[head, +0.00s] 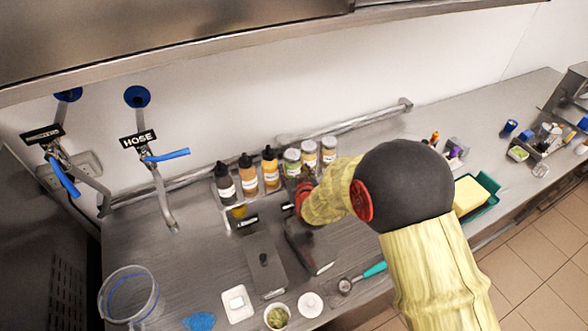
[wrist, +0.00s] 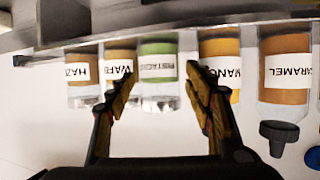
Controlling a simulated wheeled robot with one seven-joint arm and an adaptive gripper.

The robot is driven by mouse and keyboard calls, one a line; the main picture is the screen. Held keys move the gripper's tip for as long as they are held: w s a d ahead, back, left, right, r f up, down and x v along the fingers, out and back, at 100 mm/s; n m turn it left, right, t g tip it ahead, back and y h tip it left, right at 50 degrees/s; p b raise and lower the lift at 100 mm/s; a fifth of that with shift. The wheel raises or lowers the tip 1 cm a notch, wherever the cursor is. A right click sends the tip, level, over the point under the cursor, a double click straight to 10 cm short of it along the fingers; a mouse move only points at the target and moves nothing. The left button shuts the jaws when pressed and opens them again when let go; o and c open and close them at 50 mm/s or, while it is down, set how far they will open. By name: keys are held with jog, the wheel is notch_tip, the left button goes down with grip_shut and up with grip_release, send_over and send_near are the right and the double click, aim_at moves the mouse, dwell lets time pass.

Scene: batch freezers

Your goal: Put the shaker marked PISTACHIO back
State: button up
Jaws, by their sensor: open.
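The shaker marked PISTACHIO, with a green body and pale lid, stands in the row at the back of the counter in the head view (head: 292,160). In the wrist view the PISTACHIO shaker (wrist: 158,68) is between the WAFER shaker (wrist: 120,60) and the MANGO bottle (wrist: 222,48). My gripper (wrist: 158,78) is open, with one fingertip on either side of the PISTACHIO shaker in the picture. Whether the fingers touch it I cannot tell. In the head view my gripper (head: 303,190) is just in front of the row, partly hidden by my arm.
A HAZELNUT-type shaker (wrist: 84,70) and a CARAMEL bottle (wrist: 285,65) flank the row closely. A lidded grey pan (head: 265,262) and a clear bucket (head: 130,295) are on the counter. A pipe rail (head: 365,121) runs behind. Taps hang at the left.

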jog(key=v, duration=1)
jog(key=shift+s, duration=0.2)
jog(key=s+d+r+g, duration=0.2)
jog(key=s+d+r, duration=0.15)
jog(key=r, duration=0.25)
jog(key=s+d+r+g, duration=0.1)
jog(key=s+d+r, duration=0.1)
jog(key=s+r, duration=0.4)
jog(key=s+d+r+g+h, duration=0.1)
jog(key=s+d+r+g, duration=0.1)
jog(key=s, duration=0.8)
jog(key=s+d+r+m+g, duration=0.1)
jog(key=s+d+r, duration=0.3)
jog(key=s, duration=0.6)
jog(key=shift+s+d+r+m+g+h, duration=0.2)
jog(key=shift+d+r+m+g+h, duration=0.15)
jog(key=shift+d+g, duration=0.55)
jog(key=shift+d+f, duration=0.1)
jog(key=shift+f, duration=0.15)
